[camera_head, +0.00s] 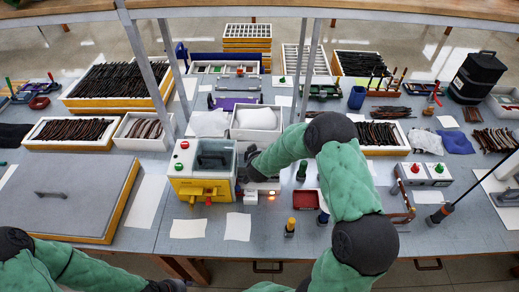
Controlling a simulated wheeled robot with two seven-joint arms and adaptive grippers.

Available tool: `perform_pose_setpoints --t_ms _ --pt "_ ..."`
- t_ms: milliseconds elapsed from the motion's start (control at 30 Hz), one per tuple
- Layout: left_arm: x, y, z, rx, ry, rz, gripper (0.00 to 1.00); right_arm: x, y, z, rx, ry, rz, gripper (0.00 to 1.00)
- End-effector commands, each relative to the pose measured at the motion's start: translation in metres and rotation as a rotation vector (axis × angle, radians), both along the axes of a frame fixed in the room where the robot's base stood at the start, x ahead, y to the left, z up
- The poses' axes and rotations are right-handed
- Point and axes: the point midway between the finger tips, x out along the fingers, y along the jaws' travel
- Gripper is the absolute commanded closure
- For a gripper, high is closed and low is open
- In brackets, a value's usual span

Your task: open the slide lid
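A wide grey lid (85,185) with a small dark handle (50,194) lies flat over a yellow-sided box (118,205) at the left of the table. A smaller yellow machine (200,190) with a dark clear-looking cover (214,155) stands near the middle. My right gripper (250,163) is beside that machine's right side, partly hidden by my own green arm; whether its fingers are open is unclear. My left arm is low at the left. A dark part of its gripper (168,286) shows at the bottom edge, in front of the table, away from both lids.
A white bin (256,133) stands behind my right gripper. Bottles (290,228), a red tray (305,200) and a control box (424,174) stand to the right. Trays of dark frames (75,130) line the back. White sheets lie on open table near the front middle.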

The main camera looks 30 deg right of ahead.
Motion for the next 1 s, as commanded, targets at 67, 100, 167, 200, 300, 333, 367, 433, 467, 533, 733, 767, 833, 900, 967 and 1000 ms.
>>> perform_pose_setpoints --t_ms 67,100,167,200,300,333,367,433,467,533,733,767,833,900,967,1000 --pt "0.0 0.0 0.021 0.0 0.0 0.0 0.6 0.003 -0.003 0.007 0.022 0.036 -0.003 1.0" --pt "0.0 0.0 0.027 0.0 0.0 0.0 0.6 0.005 -0.003 0.006 0.034 0.054 -0.003 1.0" --pt "0.0 0.0 0.036 0.0 0.0 0.0 0.6 0.007 -0.005 0.006 0.05 0.08 -0.002 1.0" --pt "0.0 0.0 0.041 0.0 0.0 0.0 0.6 0.009 -0.006 0.005 0.06 0.096 -0.002 1.0" --pt "0.0 0.0 0.051 0.0 0.0 0.0 0.6 0.012 -0.008 0.004 0.084 0.136 -0.003 1.0" --pt "0.0 0.0 0.054 0.0 0.0 0.0 0.6 0.013 -0.008 0.004 0.09 0.147 -0.003 1.0" --pt "0.0 0.0 0.056 0.0 0.0 0.0 0.6 0.014 -0.009 0.003 0.098 0.157 -0.003 1.0" --pt "0.0 0.0 0.061 0.0 0.0 0.0 0.6 0.015 -0.009 0.001 0.096 0.156 -0.001 1.0" --pt "0.0 0.0 0.063 0.0 0.0 0.0 0.6 0.016 -0.01 0.001 0.096 0.156 -0.001 1.0" --pt "0.0 0.0 0.066 0.0 0.0 0.0 0.6 0.018 -0.011 0.0 0.094 0.156 0.001 1.0" --pt "0.0 0.0 0.073 0.0 0.0 0.0 0.6 0.021 -0.014 -0.002 0.094 0.154 -0.002 1.0" --pt "0.0 0.0 0.074 0.0 0.0 0.0 0.6 0.022 -0.014 -0.002 0.094 0.154 -0.002 1.0" --pt "0.0 0.0 0.075 0.0 0.0 0.0 0.6 0.022 -0.014 -0.002 0.094 0.153 -0.001 1.0" --pt "0.0 0.0 0.076 0.0 0.0 0.0 0.6 0.023 -0.014 -0.002 0.094 0.153 -0.001 1.0" --pt "0.0 0.0 0.076 0.0 0.0 0.0 0.6 0.023 -0.015 -0.003 0.094 0.153 -0.001 1.0" --pt "0.0 0.0 0.076 0.0 0.0 0.0 0.6 0.023 -0.015 -0.003 0.093 0.153 -0.001 1.0"
